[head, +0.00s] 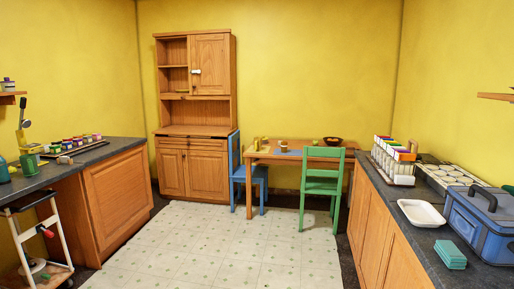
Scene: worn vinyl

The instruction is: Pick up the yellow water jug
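A small yellow, jug-like object (257,144) stands at the left end of the wooden table (291,158) by the back wall. It is small in the head view, and I cannot be sure that it is the water jug. Neither of my grippers is in view.
A blue chair (237,172) is at the table's left, and a green chair (322,187) stands in front. A wooden cupboard (197,115) is left of the table. Counters line both sides; a blue toolbox (482,222) stands on the right one. The tiled floor (215,245) between is clear.

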